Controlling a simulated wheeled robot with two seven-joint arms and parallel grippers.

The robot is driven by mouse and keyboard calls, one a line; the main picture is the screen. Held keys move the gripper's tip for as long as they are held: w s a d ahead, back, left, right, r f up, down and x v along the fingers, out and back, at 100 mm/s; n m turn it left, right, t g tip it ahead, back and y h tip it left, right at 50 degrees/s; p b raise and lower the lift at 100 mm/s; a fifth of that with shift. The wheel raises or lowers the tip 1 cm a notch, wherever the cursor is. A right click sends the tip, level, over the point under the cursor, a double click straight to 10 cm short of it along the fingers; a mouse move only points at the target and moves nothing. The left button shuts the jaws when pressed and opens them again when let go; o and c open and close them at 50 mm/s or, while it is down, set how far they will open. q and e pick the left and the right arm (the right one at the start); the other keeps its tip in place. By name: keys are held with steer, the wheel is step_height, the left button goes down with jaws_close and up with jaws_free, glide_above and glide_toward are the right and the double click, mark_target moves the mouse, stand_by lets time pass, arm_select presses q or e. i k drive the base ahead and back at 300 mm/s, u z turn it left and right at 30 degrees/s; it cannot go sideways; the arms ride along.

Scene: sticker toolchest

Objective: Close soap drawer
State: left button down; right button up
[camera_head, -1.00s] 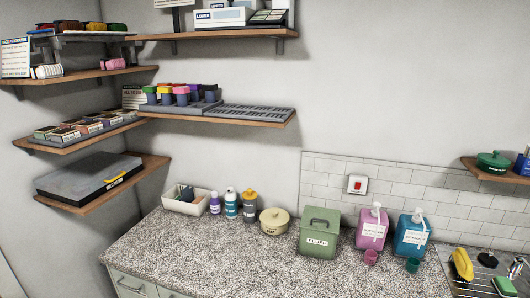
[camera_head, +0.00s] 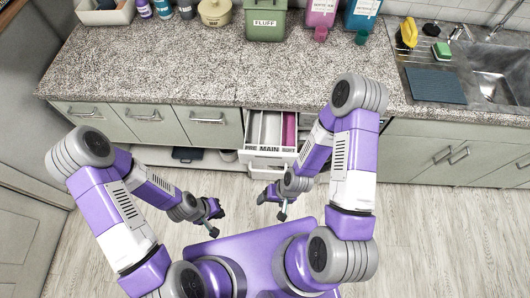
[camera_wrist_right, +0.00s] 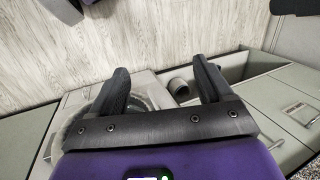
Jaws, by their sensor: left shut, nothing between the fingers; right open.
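The soap drawer (camera_head: 266,158) stands pulled out from the grey cabinet front under the counter in the head view. Its front carries "PRE" and "MAIN" labels, and white and magenta compartments show inside. My right gripper (camera_head: 271,203) is open and empty, just in front of the drawer and lower in the picture; my forearm covers part of the drawer's right side. My right gripper's two dark fingers (camera_wrist_right: 163,85) also show spread apart in the right wrist view. My left gripper (camera_head: 215,222) is shut and empty, to the left of the drawer and apart from it.
The speckled counter (camera_head: 200,60) runs above the drawers, with a green FLUFF box (camera_head: 265,22) and bottles at the back. Closed drawers (camera_head: 144,122) lie to the left and closed cabinets (camera_head: 440,157) to the right. The wooden floor (camera_head: 430,230) is clear.

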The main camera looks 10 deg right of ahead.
mark_target(271, 139)
steer(key=u, duration=1.1)
steer(key=k, duration=0.75)
steer(key=z, duration=1.05)
